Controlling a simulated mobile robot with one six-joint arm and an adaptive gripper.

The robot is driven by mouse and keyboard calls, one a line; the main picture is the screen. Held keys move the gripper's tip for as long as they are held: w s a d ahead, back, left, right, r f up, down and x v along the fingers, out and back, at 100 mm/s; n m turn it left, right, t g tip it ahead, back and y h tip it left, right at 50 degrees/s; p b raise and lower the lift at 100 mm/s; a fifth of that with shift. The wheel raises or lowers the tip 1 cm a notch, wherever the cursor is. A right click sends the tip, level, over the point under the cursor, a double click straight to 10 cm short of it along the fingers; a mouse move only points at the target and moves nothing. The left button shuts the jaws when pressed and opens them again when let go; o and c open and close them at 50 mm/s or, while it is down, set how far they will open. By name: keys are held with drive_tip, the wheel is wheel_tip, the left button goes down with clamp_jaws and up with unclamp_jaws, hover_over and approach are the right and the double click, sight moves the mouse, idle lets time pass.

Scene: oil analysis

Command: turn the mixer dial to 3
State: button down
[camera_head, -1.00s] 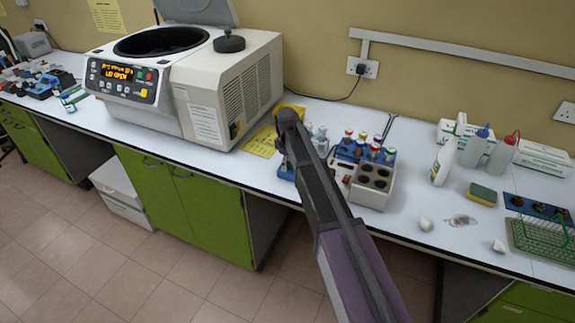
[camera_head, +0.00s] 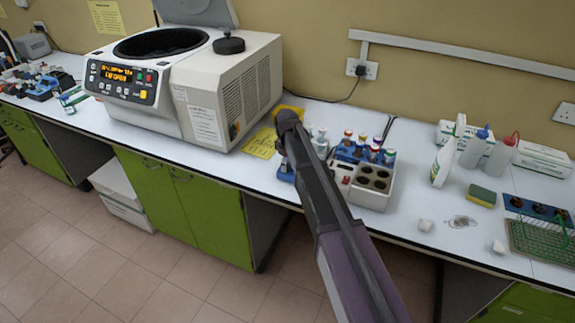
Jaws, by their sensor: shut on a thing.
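A small blue device (camera_head: 285,172), which may be the mixer, stands near the front edge of the bench. My dark arm covers most of it. Its dial and any numbers on it are hidden, so I cannot read the setting. My arm reaches from the bottom of the picture up to a rounded dark joint just above this device. My gripper is hidden behind and below that joint, and I cannot make out its fingers.
A large centrifuge (camera_head: 205,105) with its lid up stands to the left. Right of my arm are a grey block with round wells (camera_head: 371,190), a blue rack of capped vials (camera_head: 350,152), wash bottles (camera_head: 475,148), a sponge (camera_head: 482,195) and a green wire rack (camera_head: 541,243).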

drive_tip(key=m, duration=1.1)
drive_tip(key=shift+s, duration=0.1)
drive_tip(key=m, duration=0.5)
drive_tip(key=shift+m, duration=0.4)
drive_tip(key=m, duration=0.5)
drive_tip(key=shift+m, duration=0.4)
drive_tip(key=c, duration=0.6)
unclamp_jaws()
